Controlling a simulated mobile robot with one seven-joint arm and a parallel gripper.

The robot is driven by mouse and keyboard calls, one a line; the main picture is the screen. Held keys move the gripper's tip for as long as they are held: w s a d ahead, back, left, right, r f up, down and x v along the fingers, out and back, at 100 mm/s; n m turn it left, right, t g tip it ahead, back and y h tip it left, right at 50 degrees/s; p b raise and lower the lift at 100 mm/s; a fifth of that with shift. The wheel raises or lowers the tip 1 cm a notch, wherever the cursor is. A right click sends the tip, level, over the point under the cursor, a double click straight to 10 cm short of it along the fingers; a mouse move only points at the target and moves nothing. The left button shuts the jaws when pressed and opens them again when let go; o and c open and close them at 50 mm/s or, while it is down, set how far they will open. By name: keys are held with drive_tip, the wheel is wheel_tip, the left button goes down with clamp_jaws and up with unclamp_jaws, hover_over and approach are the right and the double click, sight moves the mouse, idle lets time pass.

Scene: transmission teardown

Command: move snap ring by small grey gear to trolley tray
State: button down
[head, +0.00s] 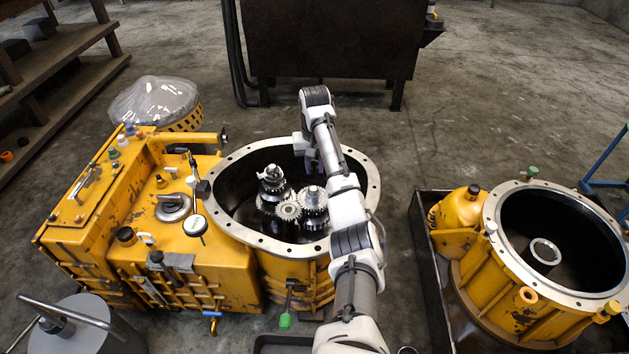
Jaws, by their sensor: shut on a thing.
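My gripper (313,163) is over the far right part of the open yellow housing, behind the gear stacks, pointing down. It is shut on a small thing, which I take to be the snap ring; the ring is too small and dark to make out. The small grey gear (289,210) sits between the left gear stack (272,185) and the right gear stack (313,200), inside the housing (226,160). My gripper is apart from the small gear. A dark tray edge (285,340) shows at the bottom, possibly the trolley tray, mostly cut off.
The housing's bolted rim (372,185) surrounds the gears, and my arm crosses its right side. A second yellow housing (490,290) stands in a black tray (425,270) at right. A dark cabinet (330,40) stands behind. The floor between is clear.

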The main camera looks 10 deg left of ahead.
wheel_tip(320, 180, up, 9)
drive_tip(key=p, duration=0.4)
drive_tip(key=shift+r, duration=0.15)
drive_tip(key=shift+s+f+p, duration=0.1)
drive_tip(key=shift+f+p, duration=0.1)
drive_tip(key=shift+p, duration=0.15)
